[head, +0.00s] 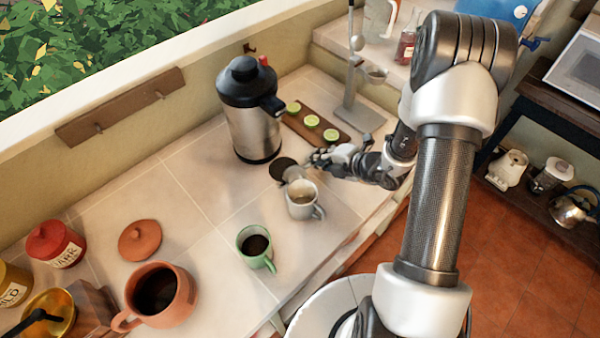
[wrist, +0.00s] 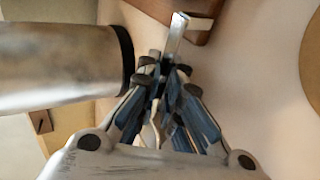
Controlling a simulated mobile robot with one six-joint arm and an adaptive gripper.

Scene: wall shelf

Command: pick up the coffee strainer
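My gripper (head: 318,157) is low over the counter, between the metal jug and the white cup. In the wrist view its fingers (wrist: 165,72) are close together around a narrow, shiny metal strip (wrist: 177,34), which looks like the handle of the coffee strainer. The strip sticks out past the fingertips toward the wooden board. In the head view a small grey piece (head: 294,174), likely the strainer's bowl, shows just left of the gripper, by the white cup. The rest of the strainer is hidden by the gripper. I cannot tell whether the fingers press on the strip.
The metal jug (head: 250,115) stands close behind the gripper. A dark disc (head: 281,169) lies beside it. The white cup (head: 301,200) and a green cup (head: 255,247) stand in front. A wooden board (head: 297,122) with lime slices and a metal stand (head: 350,95) are behind.

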